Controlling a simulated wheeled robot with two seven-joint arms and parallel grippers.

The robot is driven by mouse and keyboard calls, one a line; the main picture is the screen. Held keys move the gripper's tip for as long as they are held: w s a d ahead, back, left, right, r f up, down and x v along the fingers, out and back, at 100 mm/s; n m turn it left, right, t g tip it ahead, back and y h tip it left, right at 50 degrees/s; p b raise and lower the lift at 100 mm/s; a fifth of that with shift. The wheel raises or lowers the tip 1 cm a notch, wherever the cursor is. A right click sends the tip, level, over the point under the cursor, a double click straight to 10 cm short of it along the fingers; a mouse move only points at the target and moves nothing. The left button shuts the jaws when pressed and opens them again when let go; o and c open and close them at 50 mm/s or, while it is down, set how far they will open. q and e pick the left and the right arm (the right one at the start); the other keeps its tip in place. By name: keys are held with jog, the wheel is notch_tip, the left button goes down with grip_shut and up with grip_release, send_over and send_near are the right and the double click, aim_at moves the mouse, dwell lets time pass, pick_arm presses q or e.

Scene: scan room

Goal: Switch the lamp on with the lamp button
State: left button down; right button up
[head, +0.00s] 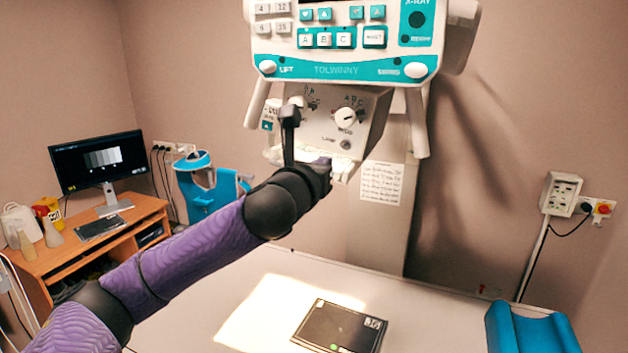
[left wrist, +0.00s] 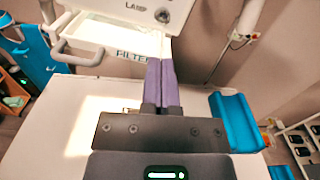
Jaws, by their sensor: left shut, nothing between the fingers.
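The lamp button (head: 346,145) is a small round grey knob beside the "Lamp" label, on the sloping front of the X-ray head, below a larger white dial. It also shows at the top of the left wrist view (left wrist: 162,15). My left gripper (head: 324,162) is at the underside of that head, below and slightly left of the button in the head view. In the left wrist view its purple fingers (left wrist: 166,42) are shut with nothing between them, and their tips point up toward the panel, below the button. I cannot tell whether they touch anything. My right gripper is out of view.
A bright patch of light (head: 262,312) lies on the pale table, beside a dark flat cassette (head: 340,327). A blue trough-shaped support (head: 530,330) stands at the right.

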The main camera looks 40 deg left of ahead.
pick_arm(q)
jog(key=v, duration=0.4)
jog(key=shift+w+d+r+b, duration=0.1)
jog(key=shift+r+b, duration=0.1)
jog(key=shift+b, duration=0.1)
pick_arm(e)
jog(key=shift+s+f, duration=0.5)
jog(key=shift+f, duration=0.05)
